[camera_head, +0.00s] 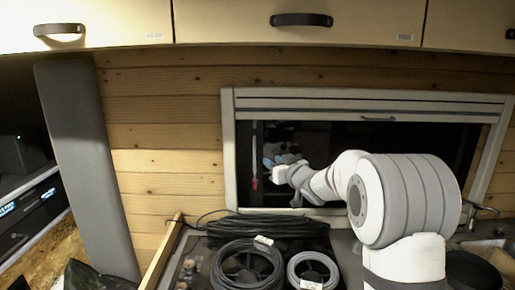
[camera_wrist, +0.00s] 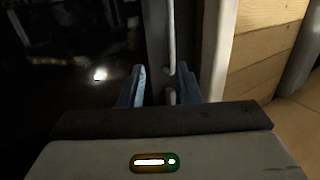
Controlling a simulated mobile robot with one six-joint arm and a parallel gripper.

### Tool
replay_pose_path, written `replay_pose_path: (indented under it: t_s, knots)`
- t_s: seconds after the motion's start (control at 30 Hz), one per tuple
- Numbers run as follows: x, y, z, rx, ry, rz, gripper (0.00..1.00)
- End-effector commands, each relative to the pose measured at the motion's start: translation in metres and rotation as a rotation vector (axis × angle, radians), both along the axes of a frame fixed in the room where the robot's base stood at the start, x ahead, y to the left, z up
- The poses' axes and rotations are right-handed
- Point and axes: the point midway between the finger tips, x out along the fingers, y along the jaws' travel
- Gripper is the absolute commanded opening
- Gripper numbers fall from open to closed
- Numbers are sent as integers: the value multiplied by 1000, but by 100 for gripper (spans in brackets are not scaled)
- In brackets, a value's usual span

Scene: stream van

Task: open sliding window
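The sliding window (camera_head: 330,150) is a dark pane in a pale frame (camera_head: 229,150) on the wooden wall. A thin upright light-coloured bar (camera_wrist: 169,40), apparently a handle, is near the window's side frame in the wrist view. A slim upright piece with a red part (camera_head: 254,183) shows near the left frame in the head view. My gripper (camera_head: 272,166) is in front of the pane's left part. In the wrist view my gripper (camera_wrist: 160,80) is open, its bluish fingers apart, with the bar appearing between them, nearer the right finger. I cannot tell whether they touch.
Coiled cables (camera_head: 247,270) and more cables (camera_head: 265,224) lie on the counter below the window. Overhead cabinets (camera_head: 300,22) run above it. A grey upright panel (camera_head: 85,160) stands at left. The wooden wall (camera_head: 165,160) left of the frame is bare.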

Motion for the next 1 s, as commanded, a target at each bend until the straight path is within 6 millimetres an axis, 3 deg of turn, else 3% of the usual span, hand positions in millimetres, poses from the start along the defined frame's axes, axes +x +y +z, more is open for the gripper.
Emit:
replay_pose_path:
  t_s: [0.27, 0.63, 1.0]
  knots:
    - [17, 23, 3, 31, -37, 83, 30]
    - [62, 53, 3, 30, -35, 80, 30]
    - [71, 58, 2, 30, -35, 78, 30]
